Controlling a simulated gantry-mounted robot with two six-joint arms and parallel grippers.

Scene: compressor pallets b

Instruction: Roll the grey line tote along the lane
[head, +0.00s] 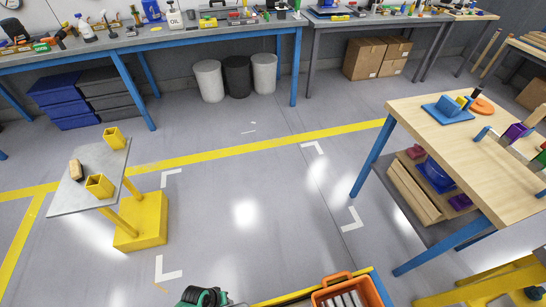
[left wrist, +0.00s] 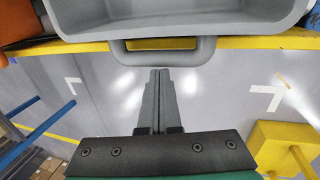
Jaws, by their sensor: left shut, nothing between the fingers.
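The grey line tote (left wrist: 164,18) fills the top middle of the left wrist view, with its loop handle (left wrist: 165,56) facing my gripper. The tote does not show in the head view. My left gripper (left wrist: 159,76) is shut and empty, its fingertips just in front of the handle's outer bar. I cannot tell whether they touch it. In the head view only a teal and black part of my left arm (head: 203,297) shows at the bottom edge. My right gripper is not in view.
An orange tote (head: 343,290) with grey pieces inside sits at the bottom of the head view, by a yellow-edged lane (head: 290,297). A yellow-based stand (head: 140,232) is at left, a wooden-topped table (head: 470,140) at right. The floor between is clear.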

